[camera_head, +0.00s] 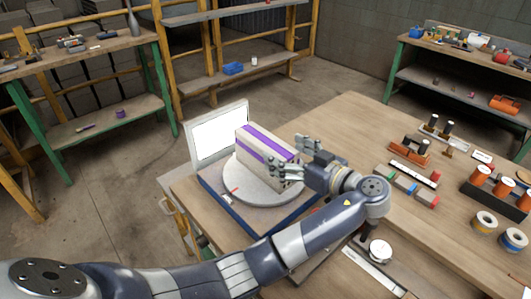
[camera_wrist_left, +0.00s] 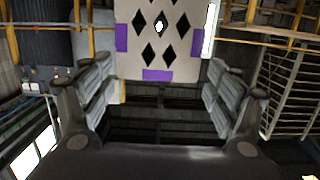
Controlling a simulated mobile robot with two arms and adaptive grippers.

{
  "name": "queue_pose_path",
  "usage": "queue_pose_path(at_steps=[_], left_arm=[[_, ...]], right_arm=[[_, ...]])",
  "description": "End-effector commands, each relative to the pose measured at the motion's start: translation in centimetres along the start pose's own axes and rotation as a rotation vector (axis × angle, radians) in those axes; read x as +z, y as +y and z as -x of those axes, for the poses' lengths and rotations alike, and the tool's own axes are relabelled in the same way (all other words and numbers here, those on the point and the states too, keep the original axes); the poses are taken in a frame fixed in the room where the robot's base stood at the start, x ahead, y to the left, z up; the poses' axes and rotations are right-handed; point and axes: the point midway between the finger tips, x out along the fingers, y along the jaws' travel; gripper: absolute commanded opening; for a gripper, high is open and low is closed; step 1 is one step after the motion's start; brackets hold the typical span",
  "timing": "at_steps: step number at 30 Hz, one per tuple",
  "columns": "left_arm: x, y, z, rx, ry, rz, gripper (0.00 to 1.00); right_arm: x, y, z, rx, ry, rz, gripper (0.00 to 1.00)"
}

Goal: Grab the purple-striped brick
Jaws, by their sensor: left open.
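The purple-striped brick (camera_head: 258,139) is pale, with purple bands, and lies on a round grey turntable (camera_head: 237,184). In the left wrist view, the brick's end face (camera_wrist_left: 183,60) shows diamond-shaped holes and purple patches, at the top centre. My left gripper (camera_head: 291,157) is at the brick's right end, coming from the right. Its two fingers are spread in the left wrist view (camera_wrist_left: 160,88), with the brick's end face ahead and above the gap. In the head view the fingers overlap the brick's right end, so contact cannot be told. My right gripper is not in view.
A white panel (camera_head: 219,135) stands behind the turntable. On the wooden table (camera_head: 350,120) to the right are coloured blocks (camera_head: 405,186), a black rack of orange spools (camera_head: 488,192), wire spools (camera_head: 484,222) and a round gauge (camera_head: 380,250). The table's back part is clear.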

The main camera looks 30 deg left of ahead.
Motion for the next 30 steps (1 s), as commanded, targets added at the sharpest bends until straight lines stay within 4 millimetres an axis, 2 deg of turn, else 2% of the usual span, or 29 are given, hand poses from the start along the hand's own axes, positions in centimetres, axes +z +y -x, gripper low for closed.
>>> queue_pose_path(at_steps=[2, 5, 10, 14, 23, 30], left_arm=[[0.0, 0.0, -0.6, 0.001, -0.001, 0.0, 0.82], [-0.2, 0.0, -1.4, 0.0, 0.002, 0.0, 0.82], [-0.7, -0.1, -3.9, -0.002, 0.003, -0.002, 0.82], [-0.4, -0.1, -5.5, 0.0, 0.001, -0.002, 0.82], [-0.1, -0.1, -5.9, 0.003, -0.002, 0.0, 0.82], [-0.2, -0.1, -5.9, 0.002, -0.001, 0.0, 0.27]], right_arm=[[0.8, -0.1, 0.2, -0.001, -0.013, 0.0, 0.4], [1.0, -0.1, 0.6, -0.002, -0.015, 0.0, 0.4], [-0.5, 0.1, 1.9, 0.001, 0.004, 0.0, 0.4], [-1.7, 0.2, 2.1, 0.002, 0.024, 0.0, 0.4], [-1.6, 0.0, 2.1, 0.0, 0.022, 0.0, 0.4], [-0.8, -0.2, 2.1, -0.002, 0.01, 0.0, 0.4]])
